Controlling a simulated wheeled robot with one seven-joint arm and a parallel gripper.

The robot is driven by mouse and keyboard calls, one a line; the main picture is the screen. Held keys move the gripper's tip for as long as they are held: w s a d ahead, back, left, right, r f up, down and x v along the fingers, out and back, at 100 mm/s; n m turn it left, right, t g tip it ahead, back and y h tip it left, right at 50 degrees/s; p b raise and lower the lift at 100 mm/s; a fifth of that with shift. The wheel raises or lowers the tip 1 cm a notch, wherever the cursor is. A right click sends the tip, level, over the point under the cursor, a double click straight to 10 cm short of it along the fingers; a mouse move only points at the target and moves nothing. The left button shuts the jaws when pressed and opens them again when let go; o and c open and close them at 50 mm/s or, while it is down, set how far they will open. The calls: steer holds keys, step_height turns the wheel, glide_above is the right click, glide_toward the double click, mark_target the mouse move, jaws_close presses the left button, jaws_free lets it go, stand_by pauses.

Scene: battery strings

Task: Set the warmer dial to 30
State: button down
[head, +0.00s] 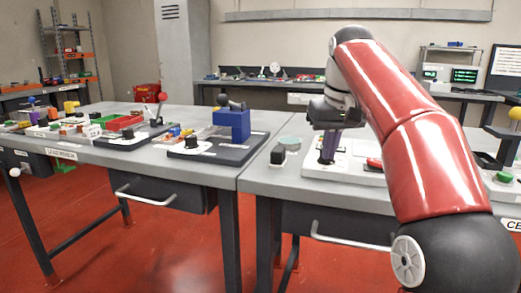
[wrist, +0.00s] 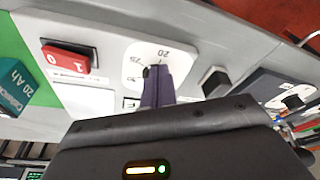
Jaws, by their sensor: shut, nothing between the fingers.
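The warmer dial's white scale plate (wrist: 138,54) shows in the wrist view, with "20" near its top and what looks like "25" at its left. My gripper (wrist: 158,84) is shut, with its dark purple fingers over the plate. A small dark piece shows beside the fingers; the fingers hide most of the knob, so its setting cannot be read. In the head view my gripper (head: 327,158) points down at the white panel (head: 345,172) on the right table. I cannot tell whether the fingertips touch the dial.
A red rocker switch (wrist: 68,57) marked 0 and 1 sits beside the dial. A teal block (wrist: 14,88) marked "20 Ah" is at the left edge. A black block (head: 278,155) stands left of the panel. The left table holds a blue fixture (head: 232,124).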

steer(key=shift+d+p, duration=0.3)
steer(key=shift+p, duration=0.2)
steer(key=shift+d, duration=0.15)
steer(key=shift+w+d, duration=0.25)
steer(key=shift+d, duration=0.45)
stand_by(0.5)
steer(key=shift+s+d, duration=0.2)
steer(key=shift+s, duration=0.1)
